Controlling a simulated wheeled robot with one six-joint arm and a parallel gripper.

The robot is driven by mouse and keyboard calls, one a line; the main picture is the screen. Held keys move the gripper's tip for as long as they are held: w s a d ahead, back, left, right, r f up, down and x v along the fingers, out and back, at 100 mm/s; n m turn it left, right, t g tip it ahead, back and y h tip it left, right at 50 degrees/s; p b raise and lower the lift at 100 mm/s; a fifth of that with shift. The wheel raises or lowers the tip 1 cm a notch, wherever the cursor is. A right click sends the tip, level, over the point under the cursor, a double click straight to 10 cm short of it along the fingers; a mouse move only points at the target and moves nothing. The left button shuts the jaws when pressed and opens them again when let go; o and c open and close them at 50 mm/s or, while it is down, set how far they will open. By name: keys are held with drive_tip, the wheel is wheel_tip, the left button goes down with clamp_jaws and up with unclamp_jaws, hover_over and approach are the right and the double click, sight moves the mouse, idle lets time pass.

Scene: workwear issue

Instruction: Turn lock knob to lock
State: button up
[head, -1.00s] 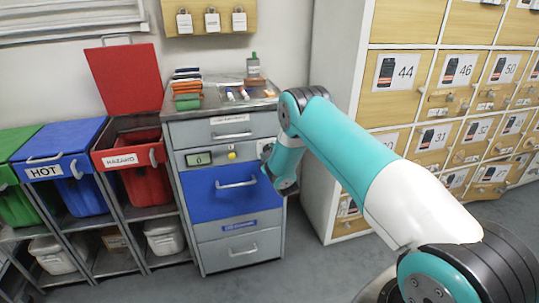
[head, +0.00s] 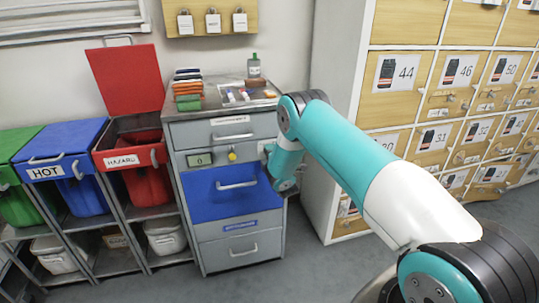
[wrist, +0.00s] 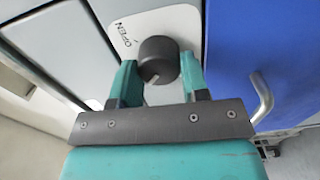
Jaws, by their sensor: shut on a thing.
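The lock knob (wrist: 156,58) is a dark round knob with a pale pointer line, on a white plate (wrist: 186,22) marked OPEN. My gripper (wrist: 159,76) is shut on it, one finger on each side in the wrist view. The pointer line lies toward the lower part of the knob's face. In the head view my arm's end (head: 284,165) is at the right side of the grey cabinet's (head: 187,132) front, and it hides the knob and fingers. The rest of the plate's marking is hidden or cannot be read.
The blue drawer (head: 205,207) is beside the plate; its handle (wrist: 262,97) is close to my gripper in the wrist view. A yellow button (head: 232,155) and a small display (head: 199,159) sit left of my arm. Lockers (head: 405,104) stand to the right.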

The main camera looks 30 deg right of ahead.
drive_tip(key=shift+a+r+n, duration=0.1)
drive_tip(key=shift+n, duration=0.2)
idle(0.4)
drive_tip(key=o, duration=0.9)
drive_tip(key=b+v, duration=1.7)
drive_tip(key=b, duration=0.7)
drive_tip(key=shift+s+b, duration=0.15)
drive_tip(key=shift+b, duration=0.25)
